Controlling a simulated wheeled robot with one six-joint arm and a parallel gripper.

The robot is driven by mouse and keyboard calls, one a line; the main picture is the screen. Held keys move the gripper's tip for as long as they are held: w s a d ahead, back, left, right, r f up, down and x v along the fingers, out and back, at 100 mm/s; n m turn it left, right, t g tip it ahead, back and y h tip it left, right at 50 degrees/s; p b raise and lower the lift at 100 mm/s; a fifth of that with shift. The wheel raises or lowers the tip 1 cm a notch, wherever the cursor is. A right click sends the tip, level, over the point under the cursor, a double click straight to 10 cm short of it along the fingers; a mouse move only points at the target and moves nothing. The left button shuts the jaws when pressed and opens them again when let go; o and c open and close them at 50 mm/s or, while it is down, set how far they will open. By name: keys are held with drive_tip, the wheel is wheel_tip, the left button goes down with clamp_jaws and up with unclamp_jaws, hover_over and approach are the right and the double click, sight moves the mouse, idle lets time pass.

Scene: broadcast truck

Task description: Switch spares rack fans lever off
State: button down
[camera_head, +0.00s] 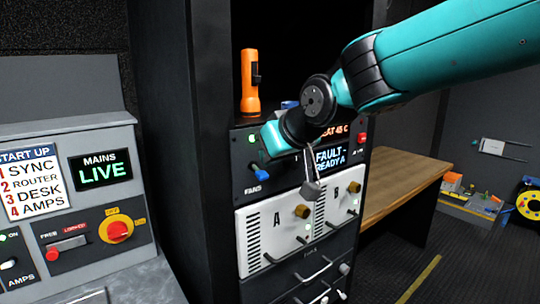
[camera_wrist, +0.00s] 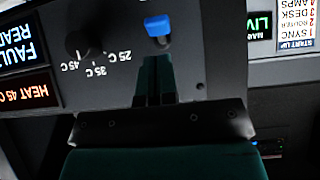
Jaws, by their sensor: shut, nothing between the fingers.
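The fans lever (camera_head: 258,171) is a blue-tipped toggle above the FANS label on the dark rack panel (camera_head: 284,186). A lit green lamp (camera_head: 252,138) is above it. In the wrist view, which is upside down, the blue lever (camera_wrist: 158,27) stands just beyond my fingertips. My gripper (camera_wrist: 154,62) is shut and empty, its teal fingers together and pointing toward the lever. Whether they touch it I cannot tell. In the head view my gripper (camera_head: 268,145) is close to the panel above the lever; its fingertips are hard to make out there.
An orange flashlight (camera_head: 250,82) stands on the rack unit. A temperature dial (camera_wrist: 90,45) and red HEAT 45 C display (camera_wrist: 28,91) are beside the lever. Amplifier panels A and B (camera_head: 282,232) sit below. A desk console (camera_head: 70,190) is at left, a wooden bench (camera_head: 405,185) at right.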

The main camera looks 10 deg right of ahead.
drive_tip(key=shift+r, duration=0.1)
drive_tip(key=v, duration=1.3)
drive_tip(key=shift+b, duration=0.4)
drive_tip(key=shift+s, duration=0.2)
drive_tip(key=s+d+f+n+g, duration=0.1)
drive_tip(key=s+f+g, duration=0.8)
drive_tip(key=s+f, duration=1)
drive_tip(key=shift+s+n, duration=0.3)
